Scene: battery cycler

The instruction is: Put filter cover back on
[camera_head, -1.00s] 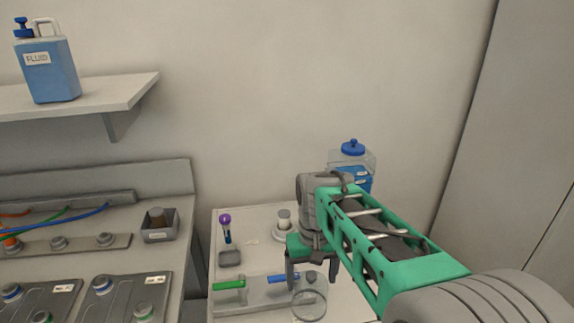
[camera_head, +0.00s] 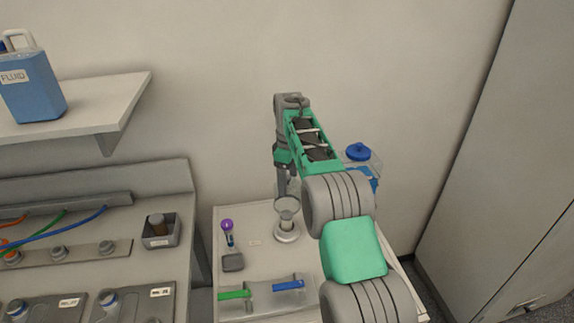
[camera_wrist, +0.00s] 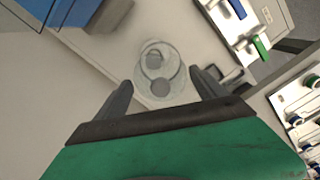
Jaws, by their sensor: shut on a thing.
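The clear filter cover (camera_head: 287,204) hangs from my gripper (camera_head: 284,190), which is shut on it. It is a see-through cup shape, held roughly upright just above the filter on a round pale base (camera_head: 287,237) on the white table. In the wrist view the cover (camera_wrist: 147,88) shows beyond my two fingers (camera_wrist: 160,88), and the filter shows through or behind it. Whether the cover's lower rim touches the filter base is hard to tell.
A blue-capped clear container (camera_head: 358,152) stands right behind my arm. On the table are a purple-topped tube (camera_head: 228,230), a small grey block (camera_head: 233,262), and a holder with green (camera_head: 234,295) and blue (camera_head: 288,285) handles. The bench (camera_head: 130,187) lies left, across a gap.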

